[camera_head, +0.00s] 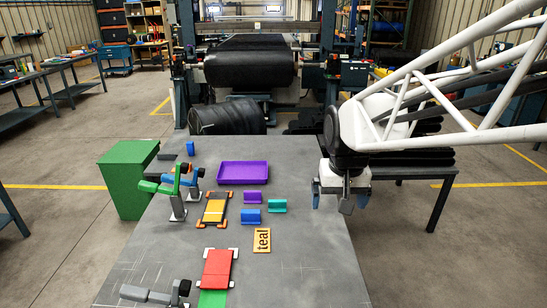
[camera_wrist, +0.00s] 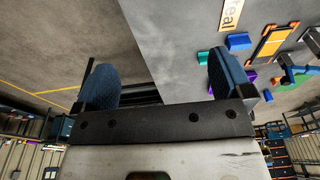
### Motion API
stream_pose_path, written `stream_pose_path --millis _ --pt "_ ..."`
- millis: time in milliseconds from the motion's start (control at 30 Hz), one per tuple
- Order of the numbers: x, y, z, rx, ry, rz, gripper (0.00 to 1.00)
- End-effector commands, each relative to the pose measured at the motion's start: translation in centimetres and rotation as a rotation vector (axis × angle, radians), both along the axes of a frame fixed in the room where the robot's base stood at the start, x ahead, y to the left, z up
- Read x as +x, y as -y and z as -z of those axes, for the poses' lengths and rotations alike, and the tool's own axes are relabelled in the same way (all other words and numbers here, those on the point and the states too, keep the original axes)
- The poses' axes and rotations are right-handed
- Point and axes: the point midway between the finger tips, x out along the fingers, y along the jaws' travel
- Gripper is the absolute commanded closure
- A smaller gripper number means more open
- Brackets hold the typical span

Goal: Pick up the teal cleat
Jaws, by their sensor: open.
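The teal cleat (camera_head: 276,206) is a small upright piece on the grey table (camera_head: 305,270).
A purple tray (camera_head: 243,181) lies behind the cleats. The purple-blue cleats (camera_head: 252,198) are close on the left. A red block (camera_head: 217,268) lies in front. The table's front right is clear.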

Motion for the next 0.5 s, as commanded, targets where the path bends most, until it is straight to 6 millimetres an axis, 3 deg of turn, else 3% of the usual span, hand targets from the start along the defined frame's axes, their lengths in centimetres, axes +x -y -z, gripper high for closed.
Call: stream_pose_path --millis 500 --pt "12.9 -4.5 4.3 0.002 -0.064 -0.006 0.02"
